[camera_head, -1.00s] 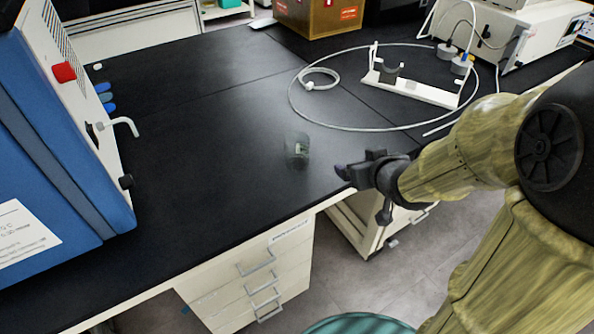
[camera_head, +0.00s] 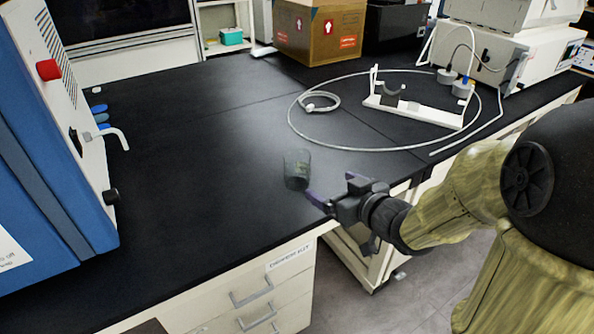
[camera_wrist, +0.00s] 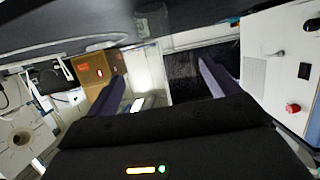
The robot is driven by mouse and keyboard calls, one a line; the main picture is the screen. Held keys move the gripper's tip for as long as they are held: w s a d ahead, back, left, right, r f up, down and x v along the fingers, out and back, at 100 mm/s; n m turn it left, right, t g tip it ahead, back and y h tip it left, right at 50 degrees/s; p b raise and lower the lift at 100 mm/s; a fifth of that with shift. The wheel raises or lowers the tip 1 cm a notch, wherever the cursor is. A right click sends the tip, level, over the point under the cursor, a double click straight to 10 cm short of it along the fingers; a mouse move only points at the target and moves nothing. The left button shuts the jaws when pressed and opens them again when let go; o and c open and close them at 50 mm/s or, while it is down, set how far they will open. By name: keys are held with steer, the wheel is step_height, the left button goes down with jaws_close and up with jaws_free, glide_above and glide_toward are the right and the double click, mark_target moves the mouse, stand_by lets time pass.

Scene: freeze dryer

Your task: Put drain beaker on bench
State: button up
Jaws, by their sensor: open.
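A small clear grey beaker (camera_head: 297,168) is on the black bench (camera_head: 215,205), near its front edge. It looks upright. My gripper (camera_head: 318,201) is just to the right of and in front of the beaker, low over the bench edge. In the wrist view, my gripper's two purple fingers (camera_wrist: 161,68) are spread wide with nothing between them. A faint glassy shape that looks like the beaker (camera_wrist: 152,22) shows beyond the fingertips at the top. Whether a finger touches the beaker I cannot tell.
A blue and white machine (camera_head: 50,130) with a red knob and a white spout (camera_head: 116,135) stands at the left. A white stand (camera_head: 415,108) and looped tubing (camera_head: 300,138) lie behind. A cardboard box (camera_head: 320,30) is at the back. The middle bench is clear.

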steer(key=shift+p+x, duration=2.15)
steer(key=shift+p, duration=1.15)
glide_toward(291, 159)
steer(key=shift+w+a+f, duration=0.2)
steer(key=shift+a+f, duration=0.3)
steer(key=shift+f, duration=0.05)
steer(key=shift+w+a, duration=0.15)
steer(key=shift+w, duration=0.15)
steer(key=x, duration=0.5)
steer(key=shift+w+r, duration=0.2)
steer(key=shift+w, duration=0.1)
steer(key=c, duration=1.2)
step_height(291, 159, up, 10)
steer(key=p, duration=0.1)
